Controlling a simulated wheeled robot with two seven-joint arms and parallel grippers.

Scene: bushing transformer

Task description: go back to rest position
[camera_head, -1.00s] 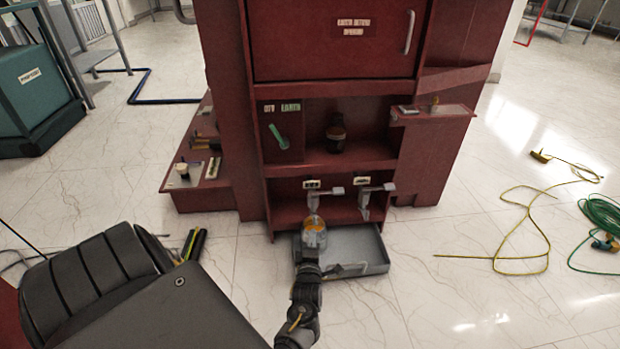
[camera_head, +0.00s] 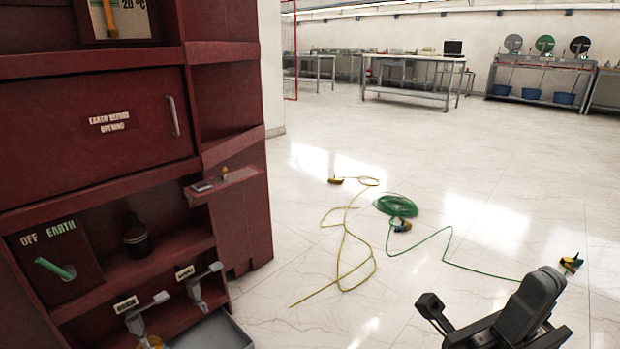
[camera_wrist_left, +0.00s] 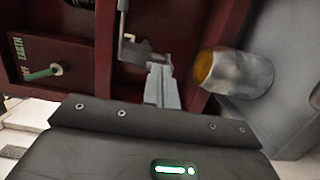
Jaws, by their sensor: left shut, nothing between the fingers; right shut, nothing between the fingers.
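My right gripper (camera_head: 431,303) shows at the lower right of the head view, dark and shut. It is over open floor, apart from the red cabinet. My left gripper (camera_wrist_left: 162,85) shows in the left wrist view as grey fingers, shut and empty, in front of the cabinet's lower shelf. It is out of the head view.
The red cabinet (camera_head: 95,125) fills the left, with two grey taps above a grey tray (camera_head: 215,335). A yellow cable (camera_head: 345,245) and a green cable coil (camera_head: 394,205) lie on the floor. Work tables (camera_head: 415,92) stand far back. Much floor is clear.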

